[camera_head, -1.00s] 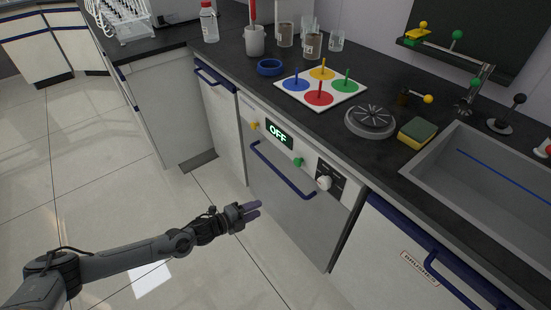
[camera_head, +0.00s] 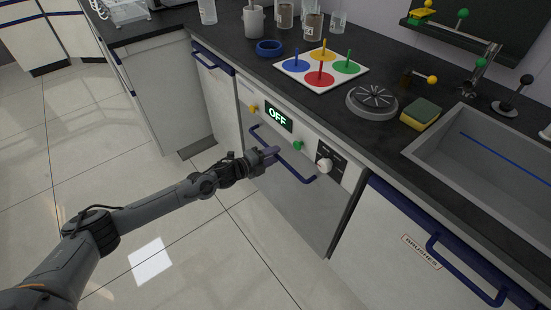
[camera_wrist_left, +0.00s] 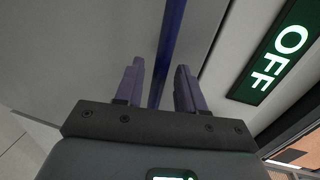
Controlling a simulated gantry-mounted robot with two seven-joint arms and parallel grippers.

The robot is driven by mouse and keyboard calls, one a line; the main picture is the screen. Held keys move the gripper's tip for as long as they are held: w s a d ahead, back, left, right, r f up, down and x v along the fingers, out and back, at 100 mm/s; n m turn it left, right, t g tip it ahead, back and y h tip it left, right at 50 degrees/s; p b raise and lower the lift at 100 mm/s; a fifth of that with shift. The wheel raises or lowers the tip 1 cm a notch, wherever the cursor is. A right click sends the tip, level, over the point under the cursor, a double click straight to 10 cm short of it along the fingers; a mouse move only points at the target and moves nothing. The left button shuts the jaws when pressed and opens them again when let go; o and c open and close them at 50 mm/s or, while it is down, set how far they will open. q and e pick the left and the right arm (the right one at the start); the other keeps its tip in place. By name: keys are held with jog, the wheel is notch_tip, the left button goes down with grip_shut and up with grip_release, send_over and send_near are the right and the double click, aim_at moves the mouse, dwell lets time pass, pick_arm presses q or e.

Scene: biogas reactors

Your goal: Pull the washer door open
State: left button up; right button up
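The washer door (camera_head: 285,204) is a grey panel under the counter, and it looks shut. Its blue bar handle (camera_head: 294,172) runs along the top of the door and also shows in the left wrist view (camera_wrist_left: 171,45). My left gripper (camera_head: 271,153) is at the handle. In the left wrist view my left gripper (camera_wrist_left: 160,85) is open, with the handle bar between its two purple fingers and a gap on each side. The washer's green display (camera_head: 279,117) reads OFF. My right gripper is not in view.
A control strip above the door has a yellow button (camera_head: 253,108), a green button (camera_head: 298,145) and a white knob (camera_head: 325,166). A cabinet with a BRUSHES label (camera_head: 421,252) stands to the right. The floor in front is clear.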

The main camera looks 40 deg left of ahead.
pick_arm(q)
jog(key=shift+x, duration=0.85)
grip_shut()
